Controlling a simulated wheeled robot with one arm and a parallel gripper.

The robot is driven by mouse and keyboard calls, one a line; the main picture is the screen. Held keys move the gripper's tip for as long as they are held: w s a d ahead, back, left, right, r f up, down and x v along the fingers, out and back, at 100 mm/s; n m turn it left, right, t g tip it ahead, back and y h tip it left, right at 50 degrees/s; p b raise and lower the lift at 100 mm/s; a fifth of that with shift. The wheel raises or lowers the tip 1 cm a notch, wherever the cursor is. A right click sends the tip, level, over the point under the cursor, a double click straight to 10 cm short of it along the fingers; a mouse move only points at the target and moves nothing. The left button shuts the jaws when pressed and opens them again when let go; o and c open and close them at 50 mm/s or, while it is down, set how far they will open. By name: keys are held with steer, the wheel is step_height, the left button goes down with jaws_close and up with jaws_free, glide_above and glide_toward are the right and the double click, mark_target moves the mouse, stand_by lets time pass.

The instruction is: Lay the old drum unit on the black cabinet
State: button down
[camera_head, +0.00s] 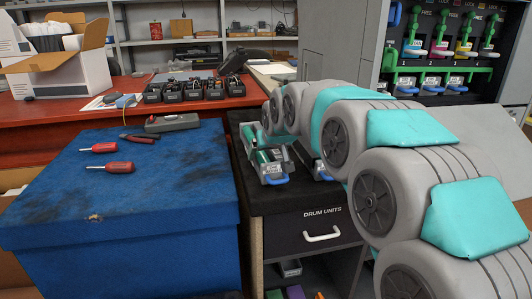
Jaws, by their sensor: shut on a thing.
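The black cabinet (287,225), marked DRUM UNITS, stands in the middle, with a white handle on its drawer front. On its top lies a drum unit (272,168) with a green roller, a pale label and a blue end tab. A second unit with a blue tab (323,175) lies to its right, mostly hidden behind my arm. I cannot tell which one is the old drum unit. My arm reaches from the lower right to above the cabinet's far part. My gripper is hidden beyond the arm's far end, so its hold on anything does not show.
A blue-covered bench (130,215) with two red screwdrivers (107,166), pliers and a grey device (172,123) stands at left. A red counter (75,123) with several black cartridges (193,90) is behind. The open printer (440,50) with green levers is at upper right.

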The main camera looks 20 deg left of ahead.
steer(key=shift+f, duration=0.3)
jaws_free()
steer(key=shift+b+v, duration=0.4)
steer(key=shift+v, duration=3.55)
